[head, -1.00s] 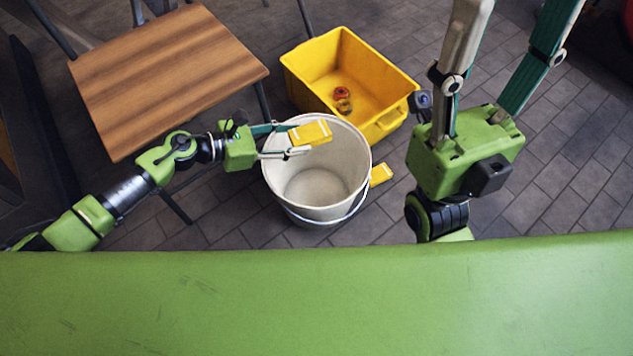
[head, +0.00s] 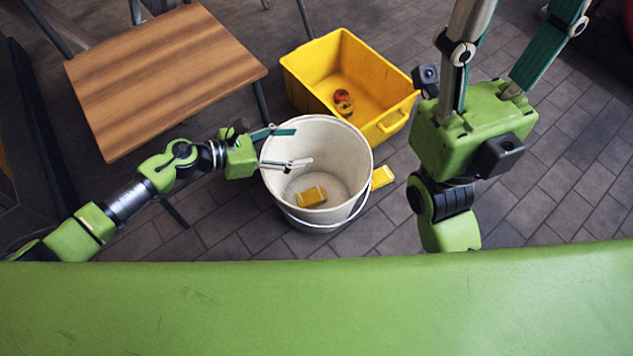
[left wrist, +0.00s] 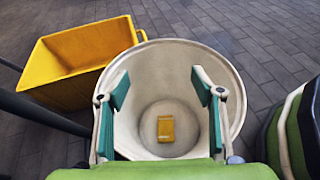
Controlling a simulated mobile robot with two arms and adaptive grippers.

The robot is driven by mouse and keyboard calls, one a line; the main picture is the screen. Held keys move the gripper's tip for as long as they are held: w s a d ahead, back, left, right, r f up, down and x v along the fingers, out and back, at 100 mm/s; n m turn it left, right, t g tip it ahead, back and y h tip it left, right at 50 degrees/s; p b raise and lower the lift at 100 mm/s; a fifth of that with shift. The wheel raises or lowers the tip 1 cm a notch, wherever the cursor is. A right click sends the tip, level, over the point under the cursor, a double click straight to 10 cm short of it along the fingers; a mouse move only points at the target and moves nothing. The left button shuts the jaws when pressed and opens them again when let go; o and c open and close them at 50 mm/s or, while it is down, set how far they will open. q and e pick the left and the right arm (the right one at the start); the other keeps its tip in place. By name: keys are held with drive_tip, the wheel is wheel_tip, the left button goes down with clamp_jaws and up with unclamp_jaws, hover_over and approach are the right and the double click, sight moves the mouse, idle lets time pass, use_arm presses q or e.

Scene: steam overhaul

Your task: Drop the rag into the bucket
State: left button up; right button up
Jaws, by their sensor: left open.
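The yellow rag (head: 312,196) lies on the bottom inside the white bucket (head: 345,133); it also shows in the left wrist view (left wrist: 165,128), with the bucket rim (left wrist: 222,66) all around it. My left gripper (head: 303,147) is open and empty over the left side of the bucket's mouth, above and apart from the rag. Its spread fingers also show in the left wrist view (left wrist: 160,92). My right gripper (head: 512,40) is at the upper right with its fingers spread wide; their tips run out of the picture. Nothing shows between them.
A yellow crate (head: 300,64) with small reddish and orange items (head: 343,102) stands behind the bucket. A small yellow piece (head: 382,177) shows at the bucket's right side. A wooden-topped table (head: 165,75) stands at the left. Tiled floor is clear at the lower right.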

use_arm(q)
drive_tip(key=shift+a, duration=0.1)
drive_tip(key=v, duration=1.2)
